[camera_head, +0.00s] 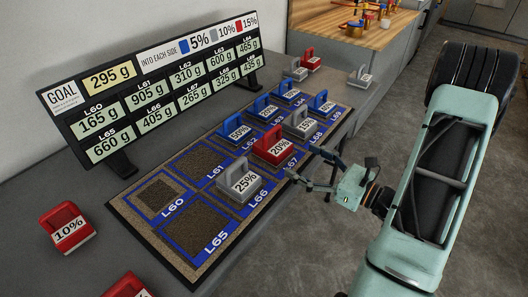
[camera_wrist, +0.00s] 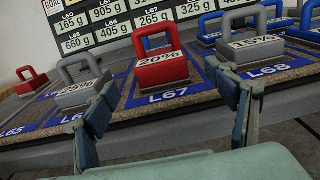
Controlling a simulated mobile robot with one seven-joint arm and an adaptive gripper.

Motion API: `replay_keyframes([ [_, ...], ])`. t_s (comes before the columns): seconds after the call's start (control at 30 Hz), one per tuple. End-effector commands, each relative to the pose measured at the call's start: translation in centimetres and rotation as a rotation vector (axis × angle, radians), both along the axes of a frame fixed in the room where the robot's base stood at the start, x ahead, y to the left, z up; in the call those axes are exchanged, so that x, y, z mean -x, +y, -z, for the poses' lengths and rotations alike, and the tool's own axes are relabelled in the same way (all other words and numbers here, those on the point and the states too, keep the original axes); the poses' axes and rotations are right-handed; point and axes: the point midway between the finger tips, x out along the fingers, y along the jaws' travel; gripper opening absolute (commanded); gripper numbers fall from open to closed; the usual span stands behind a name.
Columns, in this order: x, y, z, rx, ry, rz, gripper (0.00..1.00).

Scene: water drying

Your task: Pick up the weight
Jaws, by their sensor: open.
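Several block weights with loop handles stand on the blue-marked board (camera_head: 190,262). The red 20% weight (camera_head: 274,148) stands by the L67 label; in the wrist view it (camera_wrist: 163,68) shows beyond and between my fingers. The grey 25% weight (camera_head: 240,182) stands to its left near L66, and also shows in the wrist view (camera_wrist: 86,92). A grey 15% weight (camera_head: 300,124) stands near L68. My gripper (camera_head: 312,165) is open and empty, at the board's right edge, apart from the red weight. No weight is between its fingertips.
A red 10% weight (camera_head: 67,226) sits left of the board, and another red one (camera_head: 127,287) at the bottom edge. A sign with gram values (camera_head: 160,88) stands behind. Cells L60, L61 and L65 are bare.

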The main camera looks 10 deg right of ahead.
Motion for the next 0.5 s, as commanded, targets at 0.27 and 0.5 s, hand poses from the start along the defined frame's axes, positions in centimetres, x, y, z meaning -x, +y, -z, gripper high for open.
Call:
replay_keyframes([
  [0.27,-2.2,1.6,0.2,-0.009,-0.003,0.018,0.78],
  [0.5,-4.2,3.2,0.2,-0.008,-0.001,0.02,0.78],
])
